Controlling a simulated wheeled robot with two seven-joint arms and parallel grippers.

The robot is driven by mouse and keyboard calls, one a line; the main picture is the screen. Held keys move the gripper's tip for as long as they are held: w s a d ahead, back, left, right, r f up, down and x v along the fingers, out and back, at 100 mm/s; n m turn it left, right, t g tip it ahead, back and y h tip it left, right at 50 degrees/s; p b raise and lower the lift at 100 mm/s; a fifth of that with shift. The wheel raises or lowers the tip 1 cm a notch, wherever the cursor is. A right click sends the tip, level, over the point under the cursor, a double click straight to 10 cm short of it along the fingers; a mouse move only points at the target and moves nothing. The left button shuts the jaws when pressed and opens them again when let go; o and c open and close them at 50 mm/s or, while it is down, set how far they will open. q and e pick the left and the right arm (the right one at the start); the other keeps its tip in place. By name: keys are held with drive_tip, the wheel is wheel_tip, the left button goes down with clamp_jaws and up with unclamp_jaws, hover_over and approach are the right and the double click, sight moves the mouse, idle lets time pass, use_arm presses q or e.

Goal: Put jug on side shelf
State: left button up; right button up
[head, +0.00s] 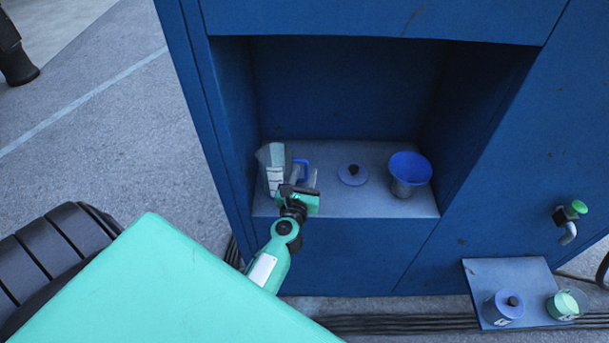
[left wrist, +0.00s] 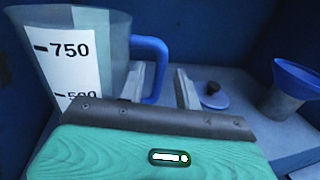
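The clear jug (head: 273,168) with a blue handle stands upright at the left of the blue cabinet's recess. In the left wrist view the jug (left wrist: 85,60) shows a white scale marked 750. My left gripper (head: 304,180) is at the jug's handle side. Its two fingers (left wrist: 160,87) are apart, with the blue handle between them in the picture; I cannot tell whether they touch it. My right gripper is not in view.
A blue lid (head: 352,176) with a black knob lies in the recess's middle. A blue funnel-topped vessel (head: 409,175) stands to its right. The recess walls close in on both sides. A green-knobbed tap (head: 570,220) sticks out above the side shelf. Dark cables run along the floor.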

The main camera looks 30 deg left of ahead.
use_arm(q)
drive_tip(key=b+v, duration=0.1)
drive_tip(key=v, duration=0.6)
drive_tip(key=shift+f+b, duration=0.1)
drive_tip(key=shift+b, duration=0.3)
drive_tip(key=shift+s+d, duration=0.1)
drive_tip(key=shift+s, duration=0.05)
